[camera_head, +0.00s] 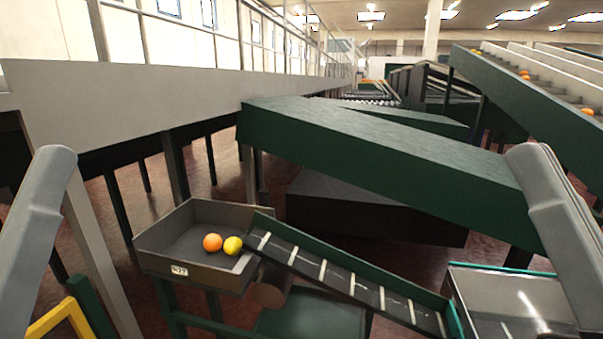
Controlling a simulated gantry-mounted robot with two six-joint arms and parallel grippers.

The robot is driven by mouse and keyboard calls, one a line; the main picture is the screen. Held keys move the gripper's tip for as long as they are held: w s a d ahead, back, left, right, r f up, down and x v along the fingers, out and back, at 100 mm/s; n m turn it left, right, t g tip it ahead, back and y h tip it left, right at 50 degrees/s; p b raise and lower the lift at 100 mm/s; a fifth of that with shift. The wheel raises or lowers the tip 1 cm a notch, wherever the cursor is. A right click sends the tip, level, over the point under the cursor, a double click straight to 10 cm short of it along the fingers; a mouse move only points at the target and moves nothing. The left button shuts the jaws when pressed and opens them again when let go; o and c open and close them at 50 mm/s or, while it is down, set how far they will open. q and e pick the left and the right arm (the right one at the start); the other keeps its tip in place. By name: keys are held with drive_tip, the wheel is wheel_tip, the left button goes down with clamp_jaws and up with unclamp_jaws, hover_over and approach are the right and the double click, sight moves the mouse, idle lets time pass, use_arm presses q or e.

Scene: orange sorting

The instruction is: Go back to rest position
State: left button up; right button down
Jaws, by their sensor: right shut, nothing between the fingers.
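My left arm (38,225) comes in at the left edge and my right arm (560,225) at the right edge. Only their grey links show, each with a rounded upper end. The fingers of both grippers are outside the picture. An orange fruit (212,242) and a yellow fruit (233,245) lie side by side in a grey tray (160,258) left of centre. Neither arm is near them.
A dark conveyor with pale cleats (340,278) slopes from the tray down to the right. A grey bin with a green edge (500,290) stands at lower right. A large green beam (380,165) crosses behind. A yellow frame (50,320) is at lower left.

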drive_tip(key=d+r+h+p, duration=0.1)
drive_tip(key=r+h+p, duration=0.1)
drive_tip(key=r+p, duration=1.7)
drive_tip(key=d+r+t+h+p, duration=0.1)
drive_tip(key=d+r+h+p, duration=0.1)
drive_tip(key=r+p, duration=1.7)
drive_tip(key=shift+d+m+h, duration=0.25)
drive_tip(key=shift+m+h, duration=0.05)
drive_tip(key=shift+h, duration=0.2)
drive_tip(key=shift+s, duration=0.1)
